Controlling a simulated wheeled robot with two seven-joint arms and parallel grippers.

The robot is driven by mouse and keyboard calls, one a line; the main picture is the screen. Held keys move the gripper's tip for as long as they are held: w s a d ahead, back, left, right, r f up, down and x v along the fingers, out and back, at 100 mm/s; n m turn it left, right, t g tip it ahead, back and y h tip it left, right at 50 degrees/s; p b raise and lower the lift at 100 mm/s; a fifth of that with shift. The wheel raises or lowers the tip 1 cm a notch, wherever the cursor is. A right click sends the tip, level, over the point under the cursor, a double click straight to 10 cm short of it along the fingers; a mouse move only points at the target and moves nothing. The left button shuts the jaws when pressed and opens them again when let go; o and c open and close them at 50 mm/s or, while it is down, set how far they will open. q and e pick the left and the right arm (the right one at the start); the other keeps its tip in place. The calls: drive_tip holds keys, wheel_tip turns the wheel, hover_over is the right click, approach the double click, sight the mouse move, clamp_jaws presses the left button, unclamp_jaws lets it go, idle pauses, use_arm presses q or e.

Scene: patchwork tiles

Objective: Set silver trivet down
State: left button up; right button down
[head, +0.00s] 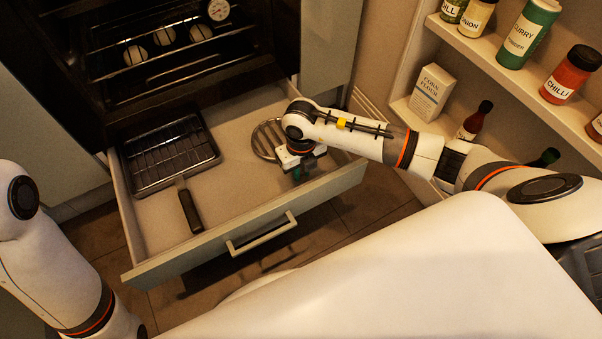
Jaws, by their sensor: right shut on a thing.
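The silver trivet (264,139) is a round slatted metal rack at the right side of the open drawer (150,245). My right gripper (298,172) reaches down over the drawer's right part and is shut on the trivet's near right edge. The gripper and wrist hide part of the trivet. I cannot tell whether the trivet touches the drawer floor. My left arm is at the left edge of the view, and its gripper is out of view.
A black grill pan (170,155) with a rack and a dark handle lies in the drawer's left part. The drawer floor between pan and trivet is clear. An open oven is behind. Shelves at the right hold a corn flour box (431,92), a chilli jar (571,74) and other bottles.

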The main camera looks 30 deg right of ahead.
drive_tip(key=shift+f, duration=0.1)
drive_tip(key=c, duration=1.3)
unclamp_jaws()
